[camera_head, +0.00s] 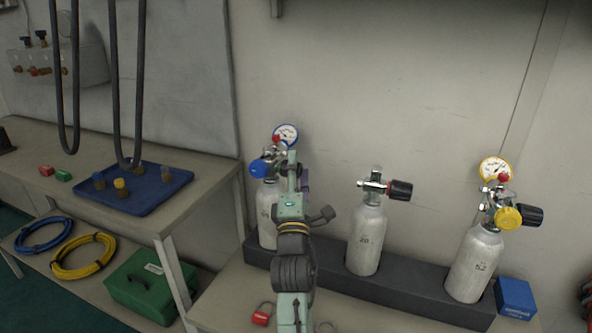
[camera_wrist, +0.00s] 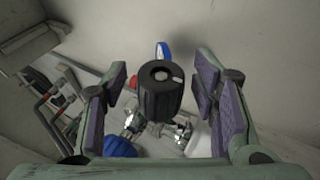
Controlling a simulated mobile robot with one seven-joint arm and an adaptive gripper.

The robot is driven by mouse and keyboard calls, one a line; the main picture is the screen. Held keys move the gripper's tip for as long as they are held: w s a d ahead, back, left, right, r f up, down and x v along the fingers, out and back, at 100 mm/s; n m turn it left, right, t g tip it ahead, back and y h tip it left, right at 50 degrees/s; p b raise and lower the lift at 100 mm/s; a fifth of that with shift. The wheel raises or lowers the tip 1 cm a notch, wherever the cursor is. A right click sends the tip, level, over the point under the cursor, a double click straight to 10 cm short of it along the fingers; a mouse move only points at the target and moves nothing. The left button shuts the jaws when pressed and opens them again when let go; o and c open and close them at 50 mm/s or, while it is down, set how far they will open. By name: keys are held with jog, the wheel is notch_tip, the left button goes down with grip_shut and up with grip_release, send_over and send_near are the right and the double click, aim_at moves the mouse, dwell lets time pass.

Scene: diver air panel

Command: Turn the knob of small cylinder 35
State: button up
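The left small cylinder (camera_head: 267,230) stands in the dark rack, mostly hidden behind my arm in the head view; its number cannot be read clearly. It carries a blue-rimmed gauge (camera_head: 286,134) and a blue cap (camera_head: 259,168). The other cylinders read 20 (camera_head: 364,246) and 52 (camera_head: 474,268). In the wrist view a black ribbed knob (camera_wrist: 160,97) with a pale mark on its end stands between the purple pads of my gripper (camera_wrist: 161,88). The gripper is open, with a gap on both sides of the knob. The blue cap (camera_wrist: 119,146) shows below.
The dark rack (camera_head: 402,293) runs along the wall and holds the cylinders. A blue box (camera_head: 515,298) sits at its right end. A red padlock (camera_head: 263,314) lies in front. The left bench holds a blue tray (camera_head: 150,180); a green case (camera_head: 148,285) is below.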

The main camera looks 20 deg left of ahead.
jog(key=c, duration=1.1)
jog(key=shift+c, duration=0.2)
jog(key=shift+r+p, duration=0.15)
jog(key=shift+p, duration=0.15)
